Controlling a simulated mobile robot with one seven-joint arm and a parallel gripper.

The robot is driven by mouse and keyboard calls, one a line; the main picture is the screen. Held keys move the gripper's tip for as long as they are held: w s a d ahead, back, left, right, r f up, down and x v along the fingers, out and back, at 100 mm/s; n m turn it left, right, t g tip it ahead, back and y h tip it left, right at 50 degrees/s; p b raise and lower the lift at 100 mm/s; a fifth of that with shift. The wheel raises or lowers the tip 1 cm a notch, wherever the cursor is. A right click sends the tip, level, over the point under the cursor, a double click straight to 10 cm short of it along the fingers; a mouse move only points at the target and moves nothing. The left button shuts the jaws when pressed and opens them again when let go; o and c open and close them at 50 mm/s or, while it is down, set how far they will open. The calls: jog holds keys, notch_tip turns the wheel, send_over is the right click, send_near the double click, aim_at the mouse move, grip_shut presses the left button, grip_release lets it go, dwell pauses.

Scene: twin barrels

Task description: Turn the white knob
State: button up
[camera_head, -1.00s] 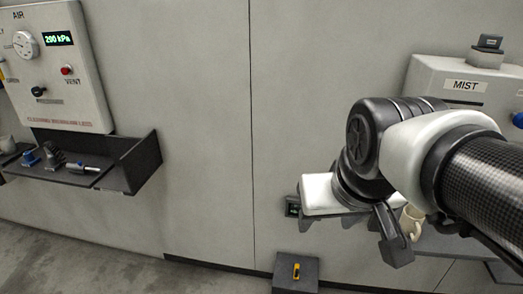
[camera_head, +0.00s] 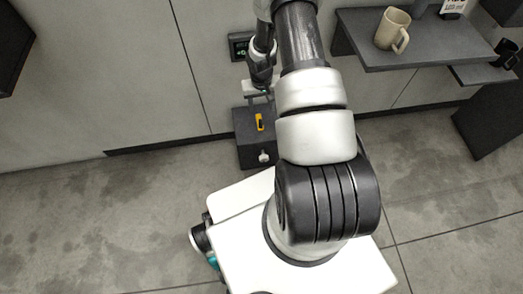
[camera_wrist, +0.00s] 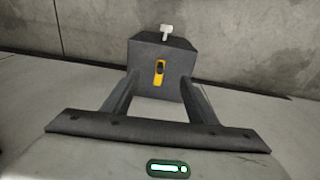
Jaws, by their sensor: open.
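The white knob (camera_head: 263,157) sticks out from the front of a dark grey box on the floor by the wall. It also shows in the wrist view (camera_wrist: 166,31), at the box's far edge. The dark box (camera_head: 243,149) carries a yellow piece with a black middle (camera_head: 260,122) on its top. My gripper (camera_wrist: 158,84) is open and empty, its two fingers spread toward the box top, one on each side of the yellow piece in the picture. The knob lies beyond the fingertips, apart from them. In the head view my gripper (camera_head: 258,92) is small, just above the box.
A shelf (camera_head: 425,47) with a beige mug (camera_head: 392,30) stands to the right. A dark stand (camera_head: 490,125) is farther right. Open floor (camera_head: 130,200) lies left of the box.

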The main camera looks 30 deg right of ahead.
jog(key=b, duration=0.2)
send_near(264, 158)
jog(key=shift+m+g+y, duration=0.3)
jog(key=shift+g+y, duration=0.1)
jog(key=f+b, duration=0.1)
jog(key=f, duration=0.2)
jog(key=f+b, duration=0.2)
jog(key=f, duration=0.1)
jog(key=w+f+b, duration=0.1)
jog(key=f+b, duration=0.1)
jog(key=f, duration=0.2)
jog(key=shift+d, duration=0.35)
jog(key=shift+r, duration=0.1)
jog(key=c, duration=1.1)
jog(key=shift+a, duration=0.1)
